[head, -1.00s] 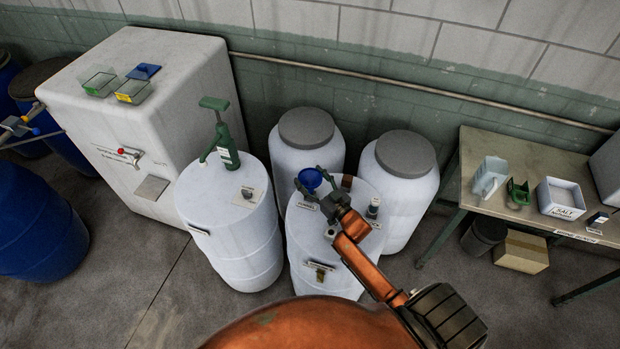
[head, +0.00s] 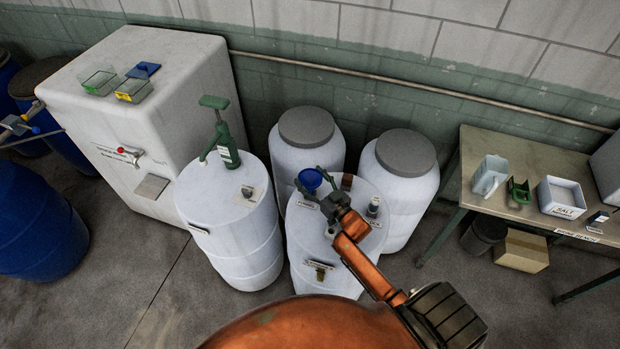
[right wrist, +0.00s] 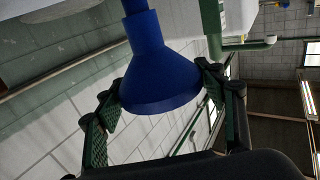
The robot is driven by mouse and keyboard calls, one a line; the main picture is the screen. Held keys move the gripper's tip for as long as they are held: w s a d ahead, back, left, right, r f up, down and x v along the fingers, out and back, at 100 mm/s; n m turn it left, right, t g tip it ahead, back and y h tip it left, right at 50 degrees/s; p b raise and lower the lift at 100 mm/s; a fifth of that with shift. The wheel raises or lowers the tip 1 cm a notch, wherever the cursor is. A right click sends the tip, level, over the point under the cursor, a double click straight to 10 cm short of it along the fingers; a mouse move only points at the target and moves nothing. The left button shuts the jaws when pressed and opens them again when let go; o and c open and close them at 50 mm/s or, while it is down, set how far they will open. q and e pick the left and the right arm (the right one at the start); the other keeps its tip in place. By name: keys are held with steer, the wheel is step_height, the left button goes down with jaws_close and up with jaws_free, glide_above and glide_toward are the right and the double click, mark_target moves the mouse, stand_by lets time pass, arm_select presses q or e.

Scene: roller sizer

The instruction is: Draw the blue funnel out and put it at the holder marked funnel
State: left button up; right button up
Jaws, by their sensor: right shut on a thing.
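The blue funnel (head: 310,179) is over the far left part of the top of the front white drum (head: 322,238), close to a small label reading FUNNEL (head: 307,204). My right gripper (head: 311,178) is shut on the funnel, one finger on each side. In the right wrist view, the funnel (right wrist: 160,75) sits between the green-padded fingers of the gripper (right wrist: 162,108), its wide end toward the palm. Its narrow end runs out of the top of that picture. I cannot tell whether the funnel touches the drum. My left gripper is not in view.
A drum with a green hand pump (head: 226,150) stands to the left. Two grey-lidded drums (head: 306,128) (head: 405,155) stand close behind. A bench (head: 540,160) with containers is at right.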

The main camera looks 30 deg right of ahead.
steer(key=shift+f, duration=0.25)
steer(key=o, duration=1.3)
steer(key=shift+f, duration=0.1)
steer(key=s, duration=0.4)
steer(key=s+d, duration=0.1)
steer(key=s, duration=0.7)
steer(key=shift+d+r, duration=0.15)
steer(key=shift+r, duration=0.05)
